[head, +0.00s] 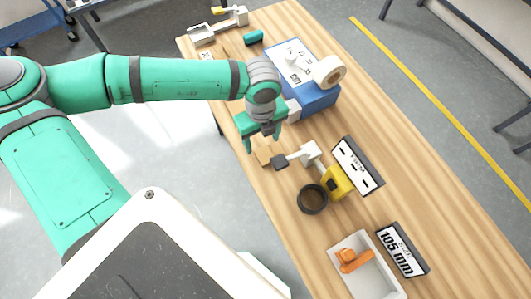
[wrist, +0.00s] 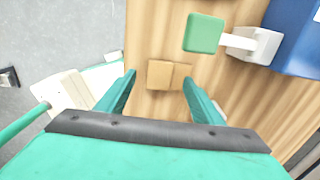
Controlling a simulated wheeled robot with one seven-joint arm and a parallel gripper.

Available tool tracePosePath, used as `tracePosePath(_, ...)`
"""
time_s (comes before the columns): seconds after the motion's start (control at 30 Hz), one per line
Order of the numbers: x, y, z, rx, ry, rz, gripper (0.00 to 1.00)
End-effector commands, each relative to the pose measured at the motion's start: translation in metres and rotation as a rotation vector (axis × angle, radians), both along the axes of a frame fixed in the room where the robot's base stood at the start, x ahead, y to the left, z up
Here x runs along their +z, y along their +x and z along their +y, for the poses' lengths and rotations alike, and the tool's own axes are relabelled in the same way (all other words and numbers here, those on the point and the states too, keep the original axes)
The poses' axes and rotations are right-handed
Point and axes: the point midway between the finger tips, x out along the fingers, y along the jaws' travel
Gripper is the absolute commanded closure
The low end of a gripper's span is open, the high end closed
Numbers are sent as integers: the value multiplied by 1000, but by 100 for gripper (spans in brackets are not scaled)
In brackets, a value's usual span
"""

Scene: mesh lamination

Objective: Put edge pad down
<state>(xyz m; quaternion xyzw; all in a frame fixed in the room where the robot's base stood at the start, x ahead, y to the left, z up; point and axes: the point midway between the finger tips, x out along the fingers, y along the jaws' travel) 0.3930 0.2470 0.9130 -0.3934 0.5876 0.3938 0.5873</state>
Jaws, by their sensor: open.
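The edge pad seems to be a small tan block (head: 264,156) at the left edge of the wooden table. In the wrist view the tan block (wrist: 160,74) shows as two adjoining tan pieces on the wood. My gripper (head: 264,143) is open just above it. In the wrist view my gripper's fingers (wrist: 159,80) stand apart on either side of the tan pieces, with a gap showing on the left. I cannot tell whether any finger touches them.
A blue box (head: 318,97) with a tape roll (head: 329,71) stands behind. A green square on a white stem (wrist: 203,33) is near.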

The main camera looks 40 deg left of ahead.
Motion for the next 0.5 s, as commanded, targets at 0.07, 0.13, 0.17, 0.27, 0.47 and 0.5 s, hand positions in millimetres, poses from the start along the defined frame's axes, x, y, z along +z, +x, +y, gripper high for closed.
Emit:
tracePosePath(0.07, -4, 0, 0, 0, 0, 0, 39)
tracePosePath(0.13, -8, 0, 0, 0, 0, 0, 39)
tracePosePath(0.17, -11, 0, -1, 0, 0, 0, 39)
tracePosePath(0.27, -25, -1, -3, -1, -1, 1, 39)
tracePosePath(0.47, -50, -1, -4, 0, -1, -1, 39)
tracePosePath(0.5, -53, -1, -4, 1, -1, -1, 39)
